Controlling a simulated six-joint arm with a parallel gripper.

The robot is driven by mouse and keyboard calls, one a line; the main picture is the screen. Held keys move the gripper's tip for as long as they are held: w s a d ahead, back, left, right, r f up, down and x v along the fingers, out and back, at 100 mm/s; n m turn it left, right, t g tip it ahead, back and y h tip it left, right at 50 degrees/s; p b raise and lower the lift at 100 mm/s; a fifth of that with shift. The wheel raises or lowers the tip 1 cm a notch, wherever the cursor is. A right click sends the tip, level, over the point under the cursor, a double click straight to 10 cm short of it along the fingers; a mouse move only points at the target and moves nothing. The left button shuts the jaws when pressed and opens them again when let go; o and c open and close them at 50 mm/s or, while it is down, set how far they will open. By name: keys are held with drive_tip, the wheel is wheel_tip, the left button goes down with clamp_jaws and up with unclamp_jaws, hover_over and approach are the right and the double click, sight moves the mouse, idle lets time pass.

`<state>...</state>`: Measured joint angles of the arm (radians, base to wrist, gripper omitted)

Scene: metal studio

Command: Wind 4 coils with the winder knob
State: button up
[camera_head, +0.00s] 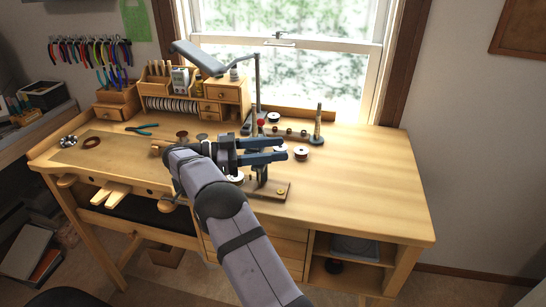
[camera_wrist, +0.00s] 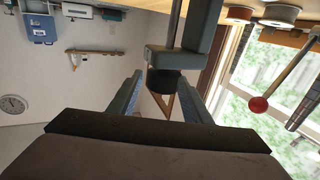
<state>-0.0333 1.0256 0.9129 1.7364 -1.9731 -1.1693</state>
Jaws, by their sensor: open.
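My gripper (camera_head: 285,148) is over the middle of the workbench, its two blue fingers spread and pointing right. In the wrist view my gripper (camera_wrist: 177,84) is open, with a finger at each side. A dark round knob (camera_wrist: 166,80) on a grey-blue crank piece shows between the fingers, apart from both. I cannot tell whether it lies within their reach. In the head view the winder's wooden base (camera_head: 279,190) sits just below my gripper, with a dark upright; my gripper and arm hide part of it. No coil can be made out.
A red ball on a lever (camera_wrist: 258,104) stands right of the knob in the wrist view. A wooden organizer (camera_head: 218,95) stands at the back. The bench's right side is clear.

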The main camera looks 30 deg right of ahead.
wheel_tip(320, 180, up, 8)
drive_tip(key=shift+f, duration=0.25)
